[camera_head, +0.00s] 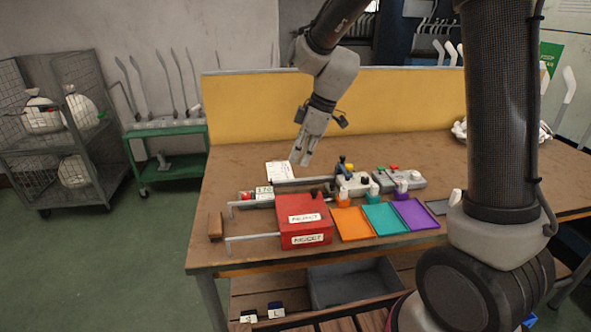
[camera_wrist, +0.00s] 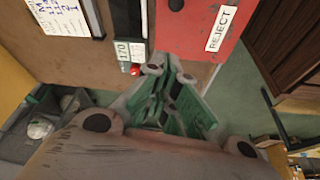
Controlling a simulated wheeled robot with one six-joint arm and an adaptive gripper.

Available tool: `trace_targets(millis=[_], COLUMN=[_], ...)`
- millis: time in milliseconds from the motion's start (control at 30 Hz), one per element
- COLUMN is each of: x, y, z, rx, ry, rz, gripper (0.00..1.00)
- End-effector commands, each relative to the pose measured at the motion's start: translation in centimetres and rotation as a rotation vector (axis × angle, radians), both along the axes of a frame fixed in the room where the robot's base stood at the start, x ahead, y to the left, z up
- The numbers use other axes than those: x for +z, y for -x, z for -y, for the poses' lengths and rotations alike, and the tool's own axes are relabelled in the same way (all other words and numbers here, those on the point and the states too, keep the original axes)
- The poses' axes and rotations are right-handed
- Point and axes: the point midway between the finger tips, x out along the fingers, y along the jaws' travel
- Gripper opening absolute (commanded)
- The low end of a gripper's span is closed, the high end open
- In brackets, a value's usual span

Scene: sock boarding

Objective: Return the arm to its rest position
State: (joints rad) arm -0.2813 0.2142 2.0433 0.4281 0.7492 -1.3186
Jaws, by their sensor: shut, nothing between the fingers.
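My gripper (camera_head: 303,158) hangs above the back part of the wooden table (camera_head: 240,165) in the head view, near a white paper sheet (camera_head: 279,171). Its fingers point down and are shut with nothing between them. In the wrist view my gripper (camera_wrist: 180,100) shows its fingers close together, over the table's edge as seen from there. My arm comes down from the top of the picture, with the forearm bent above the yellow panel's edge.
A red box (camera_head: 304,218) labelled REJECT stands at the table front. Orange (camera_head: 352,223), teal (camera_head: 384,218) and purple (camera_head: 416,213) trays lie to its right. Small devices (camera_head: 352,184) stand behind them. A yellow panel (camera_head: 400,100) bounds the back. A green cart (camera_head: 165,128) stands left.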

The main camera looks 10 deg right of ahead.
Motion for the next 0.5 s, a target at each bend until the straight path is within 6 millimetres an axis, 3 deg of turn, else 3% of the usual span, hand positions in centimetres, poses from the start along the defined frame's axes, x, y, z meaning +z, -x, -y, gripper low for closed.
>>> trace_targets(millis=[267,367,500], x=[0.3,-0.6,0.7], y=[1.0,3.1,6.9], z=[0.8,2.0,5.0], rx=[-0.217,-0.364,-0.584], ry=[0.005,0.043,0.096], rz=[-0.108,-0.202,-0.274], gripper=[0.00,0.00,0.00])
